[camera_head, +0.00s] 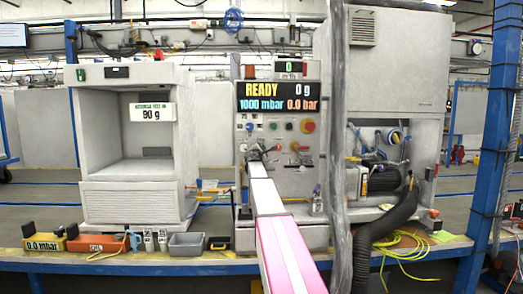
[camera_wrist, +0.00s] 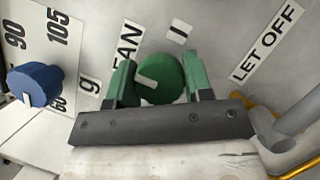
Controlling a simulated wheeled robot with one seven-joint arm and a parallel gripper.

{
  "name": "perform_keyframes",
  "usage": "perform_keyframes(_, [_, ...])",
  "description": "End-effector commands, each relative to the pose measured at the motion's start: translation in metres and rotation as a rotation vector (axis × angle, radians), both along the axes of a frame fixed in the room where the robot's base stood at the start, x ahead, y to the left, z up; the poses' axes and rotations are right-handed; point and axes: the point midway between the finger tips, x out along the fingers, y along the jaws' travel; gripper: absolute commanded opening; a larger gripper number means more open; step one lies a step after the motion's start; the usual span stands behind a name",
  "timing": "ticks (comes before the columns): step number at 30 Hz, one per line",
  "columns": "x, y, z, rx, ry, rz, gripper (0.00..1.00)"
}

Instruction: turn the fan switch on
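In the wrist view, the fan switch (camera_wrist: 165,75) is a round green knob with a white pointer mark at its left side. The FAN label (camera_wrist: 125,45) is at its upper left, and a small plate with an "I" mark (camera_wrist: 180,32) is above right. My gripper (camera_wrist: 160,70) has its two green fingers on either side of the knob, close to its edges. I cannot tell whether they press on it. In the head view, my gripper (camera_head: 258,152) is at the control panel (camera_head: 315,178), and the knob behind it cannot be made out.
A blue knob (camera_wrist: 38,84) on a numbered dial is left of my gripper. A LET OFF label (camera_wrist: 268,42) and a grey tube (camera_wrist: 298,112) are to the right. The panel display (camera_head: 278,96) reads READY. A black hose (camera_head: 385,235) hangs at the right.

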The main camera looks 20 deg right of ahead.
Motion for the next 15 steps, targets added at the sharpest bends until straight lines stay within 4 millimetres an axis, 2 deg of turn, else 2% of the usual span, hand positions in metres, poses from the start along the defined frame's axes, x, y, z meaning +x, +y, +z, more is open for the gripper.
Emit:
perform_keyframes(8, [-0.0001, 0.0000, -0.0001, 0.050, -0.014, 0.000, 0.23])
perform_keyframes(15, [-0.0001, -0.0001, -0.0003, 0.195, -0.056, 0.000, 0.23])
